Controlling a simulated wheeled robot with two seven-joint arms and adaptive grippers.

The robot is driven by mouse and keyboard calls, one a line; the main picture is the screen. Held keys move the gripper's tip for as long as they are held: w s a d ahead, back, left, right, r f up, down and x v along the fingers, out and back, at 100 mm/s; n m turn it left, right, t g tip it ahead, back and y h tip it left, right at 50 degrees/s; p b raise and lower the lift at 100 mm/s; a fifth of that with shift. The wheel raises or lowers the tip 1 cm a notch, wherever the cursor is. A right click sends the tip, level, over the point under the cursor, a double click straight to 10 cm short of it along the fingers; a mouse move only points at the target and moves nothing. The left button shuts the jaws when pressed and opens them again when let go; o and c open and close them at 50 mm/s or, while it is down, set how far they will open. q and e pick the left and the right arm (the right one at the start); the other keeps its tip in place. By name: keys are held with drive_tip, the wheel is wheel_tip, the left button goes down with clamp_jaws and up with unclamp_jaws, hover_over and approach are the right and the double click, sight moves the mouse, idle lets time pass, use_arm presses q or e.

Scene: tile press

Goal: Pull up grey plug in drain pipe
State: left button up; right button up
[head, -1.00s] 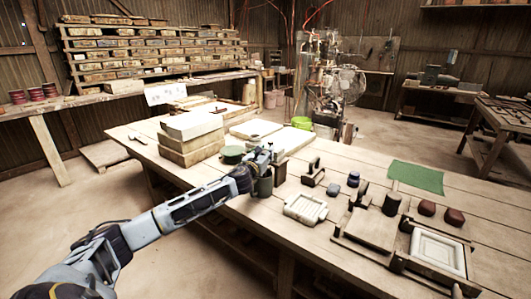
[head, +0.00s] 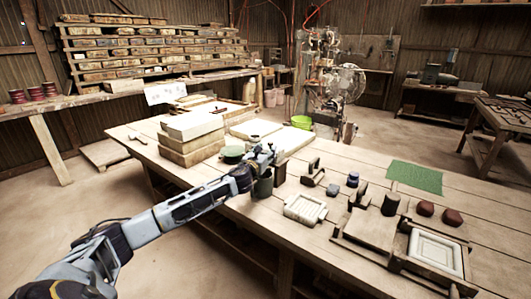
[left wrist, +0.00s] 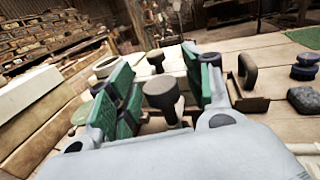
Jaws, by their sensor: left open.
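My right gripper is not clearly in view.
A second dark knob (left wrist: 155,59) stands farther off. Stacked pale blocks (head: 192,135) stand to the left of the gripper. A stamp with a handle (head: 313,174), a pale tile mould (head: 305,208) and a framed press (head: 434,250) lie to the right. The bench's front left is clear.

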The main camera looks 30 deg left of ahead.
use_arm(q)
drive_tip(key=shift+s, duration=0.2)
drive_tip(key=s+d, duration=0.2)
drive_tip(key=s, duration=0.9)
drive_tip(key=shift+s, duration=0.2)
idle(0.8)
idle(0.5)
drive_tip(key=shift+r, duration=0.1)
